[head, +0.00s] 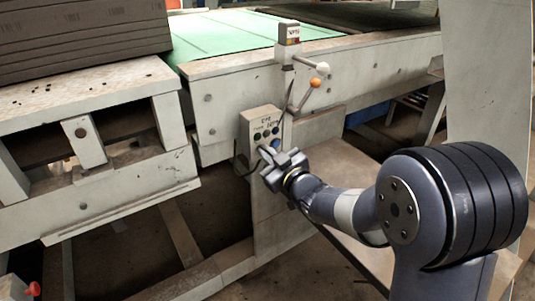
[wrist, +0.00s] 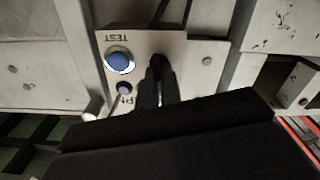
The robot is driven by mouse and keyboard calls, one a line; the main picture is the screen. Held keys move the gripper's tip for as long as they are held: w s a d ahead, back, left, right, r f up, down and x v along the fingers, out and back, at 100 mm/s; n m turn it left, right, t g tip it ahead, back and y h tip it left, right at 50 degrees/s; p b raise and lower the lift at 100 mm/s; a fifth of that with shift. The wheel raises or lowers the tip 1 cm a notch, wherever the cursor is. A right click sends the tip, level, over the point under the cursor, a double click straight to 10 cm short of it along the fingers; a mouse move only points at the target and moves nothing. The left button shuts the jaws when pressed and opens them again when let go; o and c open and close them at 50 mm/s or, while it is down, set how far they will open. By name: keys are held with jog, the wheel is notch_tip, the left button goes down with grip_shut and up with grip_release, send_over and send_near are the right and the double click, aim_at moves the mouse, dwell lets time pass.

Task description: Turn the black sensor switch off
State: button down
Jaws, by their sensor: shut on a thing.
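The grey control box (head: 259,122) with its coloured buttons stands on the machine's front post. My gripper (head: 270,158) reaches the lower part of its face from the right and hides some of it. In the wrist view my gripper's dark fingers (wrist: 157,82) are close together against the panel (wrist: 198,65). They are shut on a small dark thing at their tips, which I take to be the black sensor switch (wrist: 158,61). The fingers cover most of it, so its turned position cannot be told.
Above the box are an orange-knobbed lever (head: 315,83), a white-knobbed lever (head: 322,68) and a small button box (head: 289,33).

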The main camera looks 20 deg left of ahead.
jog(key=shift+f, duration=0.1)
jog(key=shift+n+b, duration=1.4)
jog(key=shift+b, duration=0.35)
jog(key=c, duration=1.6)
grip_release()
jog(key=p+v, duration=0.1)
jog(key=v, duration=0.9)
jog(key=shift+s+d, duration=0.25)
